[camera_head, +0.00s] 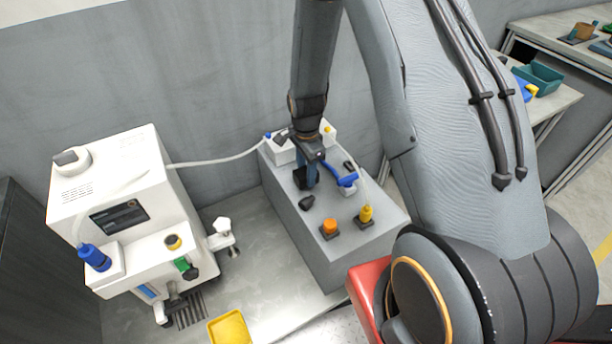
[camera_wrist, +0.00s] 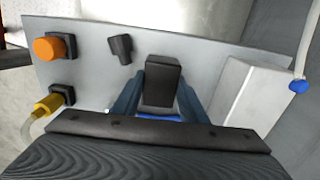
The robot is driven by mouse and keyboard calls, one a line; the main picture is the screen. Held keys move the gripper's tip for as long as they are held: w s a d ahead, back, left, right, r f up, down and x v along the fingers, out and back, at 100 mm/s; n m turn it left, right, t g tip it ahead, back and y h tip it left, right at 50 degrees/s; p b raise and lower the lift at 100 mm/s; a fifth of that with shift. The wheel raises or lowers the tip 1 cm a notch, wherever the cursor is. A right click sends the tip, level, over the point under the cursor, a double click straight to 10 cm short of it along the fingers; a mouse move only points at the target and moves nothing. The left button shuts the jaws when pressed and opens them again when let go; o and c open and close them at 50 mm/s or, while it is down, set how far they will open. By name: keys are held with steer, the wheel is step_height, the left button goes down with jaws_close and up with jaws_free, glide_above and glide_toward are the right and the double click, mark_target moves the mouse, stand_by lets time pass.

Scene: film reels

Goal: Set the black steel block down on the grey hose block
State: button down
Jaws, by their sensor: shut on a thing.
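The black steel block (camera_wrist: 162,80) is held between the blue fingers of my gripper (camera_wrist: 160,92) in the wrist view. In the head view my gripper (camera_head: 308,172) points down over the far part of the grey hose block (camera_head: 318,252), and the dark steel block shows only partly at its fingertips. The hose block's top also shows in the wrist view (camera_wrist: 92,73). Whether the steel block touches that top or hangs just above it, I cannot tell.
On the hose block are an orange knob (camera_head: 329,226), a yellow plug (camera_head: 365,214), a black elbow piece (camera_head: 306,202) and a blue-handled part (camera_head: 346,179). A white box (camera_wrist: 250,90) stands beside the gripper. A white machine (camera_head: 135,215) and yellow tray (camera_head: 230,328) are left.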

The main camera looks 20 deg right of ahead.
steer(key=shift+w+f, duration=0.1)
steer(key=shift+f, duration=0.9)
steer(key=shift+f, duration=0.1)
steer(key=c, duration=1.1)
jaws_free()
step_height(320, 180, up, 11)
steer(key=shift+r+b, duration=0.2)
steer(key=shift+b, duration=0.6)
steer(key=shift+s+a+r+n, duration=0.1)
steer(key=shift+s+r+n, duration=2)
steer(key=shift+s+n, duration=0.85)
steer(key=shift+s+a+r+n, duration=0.1)
steer(key=shift+s+r+n, duration=2.15)
steer(key=shift+s, duration=1.3)
steer(key=shift+s+a+r+n, duration=0.1)
steer(key=shift+s+r+n, duration=1.9)
steer(key=shift+s+n, duration=1)
